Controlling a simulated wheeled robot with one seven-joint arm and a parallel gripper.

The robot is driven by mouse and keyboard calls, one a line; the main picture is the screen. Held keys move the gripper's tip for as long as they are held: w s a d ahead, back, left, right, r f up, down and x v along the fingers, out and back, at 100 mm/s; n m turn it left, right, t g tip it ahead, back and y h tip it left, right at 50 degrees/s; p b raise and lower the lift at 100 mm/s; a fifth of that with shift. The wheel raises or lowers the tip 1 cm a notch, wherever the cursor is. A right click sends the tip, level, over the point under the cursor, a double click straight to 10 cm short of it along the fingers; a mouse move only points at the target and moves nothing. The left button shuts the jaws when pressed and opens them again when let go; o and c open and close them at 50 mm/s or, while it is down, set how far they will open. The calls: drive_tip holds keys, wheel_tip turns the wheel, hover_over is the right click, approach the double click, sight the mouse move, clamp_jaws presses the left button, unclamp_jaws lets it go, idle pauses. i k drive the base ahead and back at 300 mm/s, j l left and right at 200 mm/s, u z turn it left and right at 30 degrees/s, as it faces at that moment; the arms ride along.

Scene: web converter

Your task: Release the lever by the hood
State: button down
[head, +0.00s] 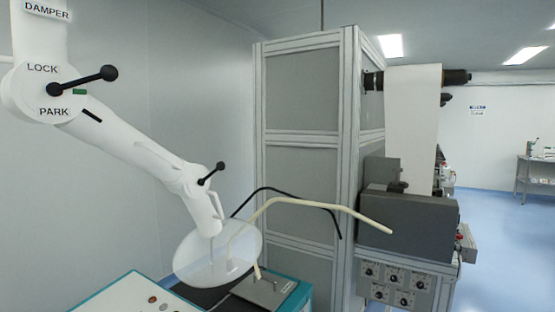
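A white jointed extraction arm (140,150) comes down from the upper left. It ends in a clear round hood (218,258) that hangs over a teal-edged machine top. A small black lever with a ball knob (220,167) sits on the joint just above the hood, its knob pointing up and right. A larger black lever (82,80) sits on the upper joint, between the words LOCK and PARK, its knob pointing right and slightly up. A green mark lies just below that lever. My gripper is not in view.
A cream bent rod (300,199) and a black bent rod (290,193) stretch right from near the hood. A tall grey panelled cabinet (300,130) stands behind. A grey machine box (410,220) with dials below is on the right. Blue floor (510,240) is open at far right.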

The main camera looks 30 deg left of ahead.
sight(220, 165)
drive_tip(key=i+u, duration=0.4)
drive_tip(key=i, duration=0.15)
drive_tip(key=i+l+u, duration=0.2)
drive_tip(key=i+u, duration=0.15)
drive_tip(key=i, duration=0.15)
drive_tip(key=i+j+u, duration=0.1)
drive_tip(key=i+u, duration=0.25)
drive_tip(key=u, duration=0.15)
drive_tip(key=i+u, duration=0.3)
drive_tip(key=u, duration=0.15)
drive_tip(key=i+l+u, duration=0.2)
drive_tip(key=i+u, duration=0.15)
drive_tip(key=u, duration=0.15)
